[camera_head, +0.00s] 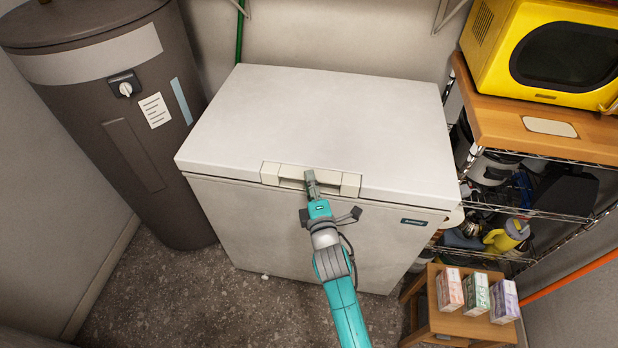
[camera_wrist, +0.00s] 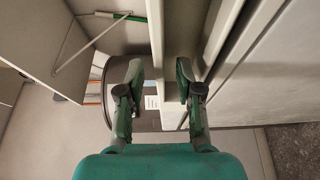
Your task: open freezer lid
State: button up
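The white chest freezer (camera_head: 300,230) stands against the back wall with its lid (camera_head: 320,120) down and shut. A pale handle (camera_head: 285,175) sits at the middle of the lid's front edge. My gripper (camera_head: 311,178) is at this handle, covering part of its middle. In the wrist view my gripper (camera_wrist: 160,70) has its two fingers spread apart. A pale edge of the handle (camera_wrist: 157,40) runs between them. The fingers look open around it; whether either one touches it I cannot tell.
A dark water heater (camera_head: 140,120) stands left of the freezer. On the right are a shelf rack with a wooden top (camera_head: 550,130), a yellow microwave (camera_head: 500,45), and a wooden stool (camera_head: 440,318) with small boxes. Floor (camera_head: 190,290) is clear at front left.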

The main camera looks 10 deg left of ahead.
jog(key=shift+x, duration=0.95)
jog(key=shift+d, duration=0.1)
grip_shut()
